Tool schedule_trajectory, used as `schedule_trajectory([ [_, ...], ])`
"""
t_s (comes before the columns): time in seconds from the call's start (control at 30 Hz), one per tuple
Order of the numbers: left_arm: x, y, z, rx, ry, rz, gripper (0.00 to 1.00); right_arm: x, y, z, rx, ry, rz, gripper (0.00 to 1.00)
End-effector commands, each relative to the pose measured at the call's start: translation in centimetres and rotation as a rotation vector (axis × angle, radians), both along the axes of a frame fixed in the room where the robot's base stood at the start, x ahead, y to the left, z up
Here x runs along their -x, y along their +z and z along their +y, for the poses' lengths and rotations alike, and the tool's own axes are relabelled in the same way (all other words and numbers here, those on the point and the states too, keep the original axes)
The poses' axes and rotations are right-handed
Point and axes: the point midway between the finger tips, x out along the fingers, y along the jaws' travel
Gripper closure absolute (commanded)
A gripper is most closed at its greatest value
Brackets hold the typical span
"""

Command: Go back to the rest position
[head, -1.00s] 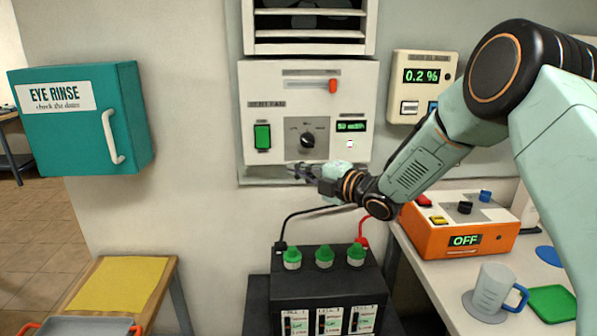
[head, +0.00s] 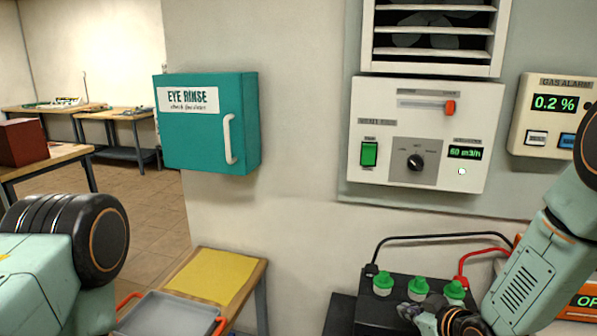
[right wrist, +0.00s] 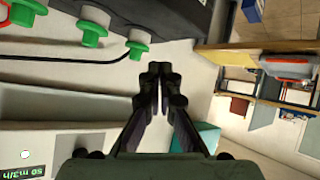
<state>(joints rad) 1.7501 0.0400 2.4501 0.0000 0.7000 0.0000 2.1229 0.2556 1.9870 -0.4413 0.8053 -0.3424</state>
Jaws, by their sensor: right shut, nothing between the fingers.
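My right gripper (head: 408,312) is low at the right of the head view, in front of the black battery (head: 400,283) with green caps. In the right wrist view its two dark fingers (right wrist: 155,72) are together with nothing between them. The right arm comes in from the right edge, bent downward. Part of my left arm shows at the lower left of the head view, but its gripper is out of the picture.
The ventilation panel (head: 475,120) hangs on the wall above the battery, beside the gas alarm (head: 548,112). A teal eye rinse box (head: 207,135) is left of it. A yellow mat (head: 215,275) and a grey tray (head: 165,316) are below. Open floor (head: 150,190) lies at left.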

Motion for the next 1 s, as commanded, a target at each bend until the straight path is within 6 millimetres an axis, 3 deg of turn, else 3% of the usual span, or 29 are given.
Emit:
schedule_trajectory([
  [0.03, 0.0, -0.7, 0.0, 0.000, 0.000, 0.000, 0.60, 2.4, -2.9, 0.3, -0.038, -0.048, 0.086, 1.00],
  [0.1, 0.0, -1.2, 0.0, 0.000, 0.000, 0.000, 0.60, 5.8, -6.1, 0.5, -0.086, -0.125, 0.201, 1.00],
  [0.3, 0.0, -2.9, 0.0, 0.000, 0.000, 0.000, 0.60, 16.5, -13.7, 0.7, -0.157, -0.340, 0.503, 1.00],
  [0.5, 0.0, -4.8, 0.0, 0.000, 0.000, 0.000, 0.60, 28.3, -19.0, 0.6, -0.126, -0.507, 0.773, 1.00],
  [0.6, 0.0, -5.7, 0.0, 0.000, 0.000, 0.000, 0.60, 33.3, -20.5, 0.4, -0.079, -0.537, 0.876, 1.00],
  [0.7, 0.0, -6.6, 0.0, 0.000, 0.000, 0.000, 0.60, 36.8, -21.8, 0.6, -0.042, -0.532, 0.947, 1.00],
  [0.77, 0.0, -7.0, 0.0, 0.000, 0.000, 0.000, 0.60, 37.9, -22.6, 0.7, -0.029, -0.523, 0.970, 1.00],
  [1.0, 0.0, -7.1, 0.0, 0.000, 0.000, 0.000, 0.60, 38.8, -23.1, 0.7, -0.022, -0.518, 0.989, 1.00],
])
